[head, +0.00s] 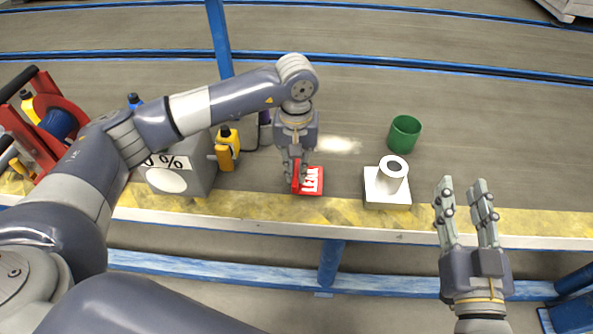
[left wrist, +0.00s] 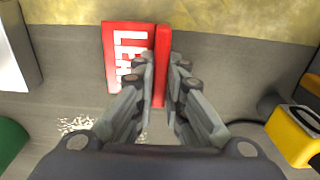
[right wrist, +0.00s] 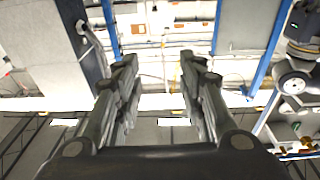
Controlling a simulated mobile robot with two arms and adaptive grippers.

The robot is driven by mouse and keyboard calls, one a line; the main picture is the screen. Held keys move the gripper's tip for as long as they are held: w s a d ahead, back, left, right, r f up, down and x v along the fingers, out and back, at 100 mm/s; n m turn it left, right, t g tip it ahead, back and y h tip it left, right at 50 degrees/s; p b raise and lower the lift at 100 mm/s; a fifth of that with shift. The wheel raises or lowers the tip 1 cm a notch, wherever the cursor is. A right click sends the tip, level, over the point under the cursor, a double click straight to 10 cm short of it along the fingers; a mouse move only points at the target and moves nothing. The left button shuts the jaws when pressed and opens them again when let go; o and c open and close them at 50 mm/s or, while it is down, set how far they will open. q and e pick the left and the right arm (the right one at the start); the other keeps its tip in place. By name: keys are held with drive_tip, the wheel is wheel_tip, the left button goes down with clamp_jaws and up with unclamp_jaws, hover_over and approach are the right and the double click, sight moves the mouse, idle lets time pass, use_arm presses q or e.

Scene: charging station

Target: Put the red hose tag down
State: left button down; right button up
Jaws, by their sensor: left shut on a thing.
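The red hose tag (head: 313,181) with white lettering is at the front of the grey bench top, near the yellow edge strip. My left gripper (head: 296,182) points down at its left side in the head view. In the left wrist view the tag's lettered face (left wrist: 124,58) lies beside a raised red strip (left wrist: 161,65), and the fingers (left wrist: 160,80) are shut on that strip. Whether the tag rests fully on the bench is hard to tell. My right gripper (head: 466,190) is open and empty, in front of the bench at the right; its fingers are apart in the right wrist view (right wrist: 160,75).
A white block with an upright tube (head: 388,190) stands right of the tag, with a green cup (head: 404,133) behind it. A grey box (head: 180,175) and a yellow item (head: 227,148) stand to the left. The bench between tag and white block is clear.

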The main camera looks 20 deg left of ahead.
use_arm(q)
drive_tip(key=shift+f, duration=0.5)
use_arm(e)
drive_tip(key=shift+s+r+t, duration=0.1)
drive_tip(key=shift+r+t, duration=0.3)
drive_tip(key=shift+r, duration=0.35)
use_arm(q)
drive_tip(key=shift+f, duration=0.15)
drive_tip(key=c, duration=1.7)
unclamp_jaws()
use_arm(e)
drive_tip(key=shift+s+a+r+t, duration=0.1)
drive_tip(key=shift+r+t, duration=0.2)
drive_tip(key=shift+r, duration=0.2)
use_arm(q)
drive_tip(key=shift+o, duration=0.2)
